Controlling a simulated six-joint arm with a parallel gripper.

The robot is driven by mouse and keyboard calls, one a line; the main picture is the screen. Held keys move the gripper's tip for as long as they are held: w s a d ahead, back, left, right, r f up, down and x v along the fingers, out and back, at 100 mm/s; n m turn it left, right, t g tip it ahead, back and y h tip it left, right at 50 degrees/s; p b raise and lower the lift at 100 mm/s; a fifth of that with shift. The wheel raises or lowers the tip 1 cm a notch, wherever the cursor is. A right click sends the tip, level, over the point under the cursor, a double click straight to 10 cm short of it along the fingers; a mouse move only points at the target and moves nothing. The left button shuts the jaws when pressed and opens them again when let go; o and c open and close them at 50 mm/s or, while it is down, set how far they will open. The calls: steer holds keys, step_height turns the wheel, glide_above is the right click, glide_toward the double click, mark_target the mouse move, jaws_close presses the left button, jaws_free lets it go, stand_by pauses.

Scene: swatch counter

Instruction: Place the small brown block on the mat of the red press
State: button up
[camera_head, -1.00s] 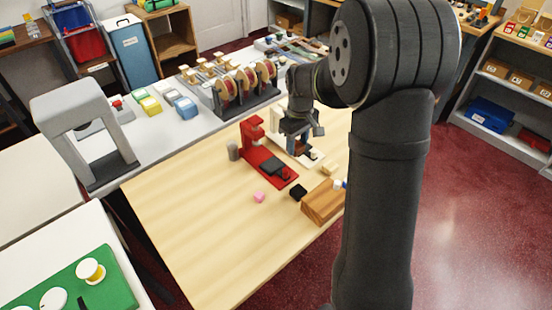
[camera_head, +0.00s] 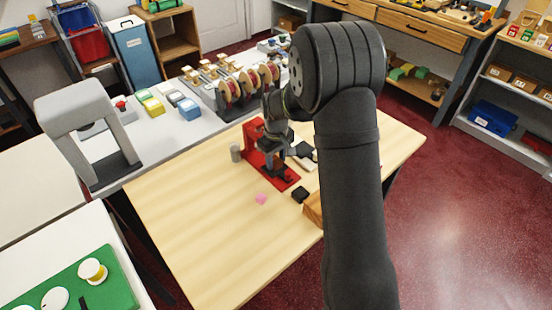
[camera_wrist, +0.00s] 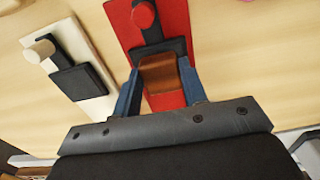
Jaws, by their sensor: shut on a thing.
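The red press (camera_head: 289,181) stands on the wooden table; its long red base also shows in the wrist view (camera_wrist: 174,14). Its black mat (camera_wrist: 174,46) lies on that base and is partly covered by the brown block. My gripper (camera_wrist: 158,80) is shut on the small brown block (camera_wrist: 160,74), held between its blue fingers. In the wrist view the block overlaps the near edge of the mat. I cannot tell whether it touches the mat. In the head view my gripper (camera_head: 270,148) is over the red press, and the block is not clear there.
A white press (camera_wrist: 69,38) with its own black mat (camera_wrist: 80,81) stands beside the red one. The table's left front is clear.

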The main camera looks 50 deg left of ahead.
mark_target(276, 162)
steer(key=shift+f, duration=0.2)
steer(key=o, duration=1)
steer(key=shift+c, duration=0.2)
steer(key=shift+r, duration=0.15)
step_height(276, 162, up, 12)
